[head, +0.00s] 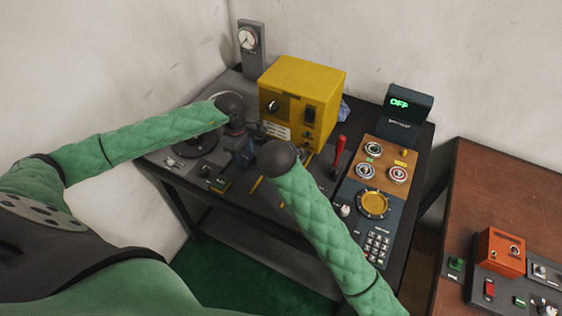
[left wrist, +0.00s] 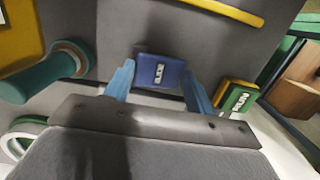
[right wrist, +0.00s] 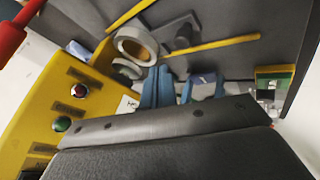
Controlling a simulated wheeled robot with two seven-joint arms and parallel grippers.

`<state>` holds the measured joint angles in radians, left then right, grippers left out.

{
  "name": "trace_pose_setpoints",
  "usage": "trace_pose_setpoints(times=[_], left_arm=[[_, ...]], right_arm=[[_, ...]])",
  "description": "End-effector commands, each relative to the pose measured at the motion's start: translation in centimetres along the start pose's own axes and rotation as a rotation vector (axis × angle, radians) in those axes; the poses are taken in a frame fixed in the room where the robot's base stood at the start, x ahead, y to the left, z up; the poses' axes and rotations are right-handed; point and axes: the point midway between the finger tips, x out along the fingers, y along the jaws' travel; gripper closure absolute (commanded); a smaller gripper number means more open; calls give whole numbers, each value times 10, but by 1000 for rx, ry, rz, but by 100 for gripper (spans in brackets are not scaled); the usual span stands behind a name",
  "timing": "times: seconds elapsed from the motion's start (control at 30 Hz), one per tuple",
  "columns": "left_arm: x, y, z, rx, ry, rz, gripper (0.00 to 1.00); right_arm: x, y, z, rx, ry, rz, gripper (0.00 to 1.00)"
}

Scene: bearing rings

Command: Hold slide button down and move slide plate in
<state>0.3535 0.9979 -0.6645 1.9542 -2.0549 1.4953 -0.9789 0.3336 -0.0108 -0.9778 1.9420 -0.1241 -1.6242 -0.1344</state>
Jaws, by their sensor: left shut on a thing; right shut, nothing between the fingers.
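My left gripper (left wrist: 160,80) is shut on a blue-purple block (left wrist: 158,71) with a small white label, one blue finger on each side of it. In the head view, a dark blue part (head: 243,155) shows below my left wrist, between my two arms. My right gripper (right wrist: 157,88) is shut and empty in the right wrist view. Two more blue fingers (right wrist: 202,88) show just right of it, likely those of my left gripper. My right wrist hides most of its gripper in the head view. I cannot tell which part is the slide button or whether anything touches it.
A yellow machine box (head: 300,90) stands behind the grippers. A red lever (head: 339,150) and a dial panel (head: 373,205) stand to the right. A grey ring (right wrist: 135,45) and yellow strips (right wrist: 215,46) are near my right gripper. A green-and-yellow block (left wrist: 237,98) is beside my left gripper.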

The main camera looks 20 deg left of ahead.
Motion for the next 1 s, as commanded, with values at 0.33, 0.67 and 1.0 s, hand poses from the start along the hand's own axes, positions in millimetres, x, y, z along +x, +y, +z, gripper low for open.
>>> trace_pose_setpoints(times=[0.33, 0.67, 1.0], left_arm=[[0, 0, 0, 0, 1, -1, 67], [0, 0, 0, 0, 0, -1, 20], [-5, 1, -1, 0, 1, 2, 20]], right_arm=[[-18, 0, 0, 0, 0, 0, 100], [-17, 0, 0, 0, 0, 0, 100], [-14, -2, 2, 0, -1, 0, 100]])
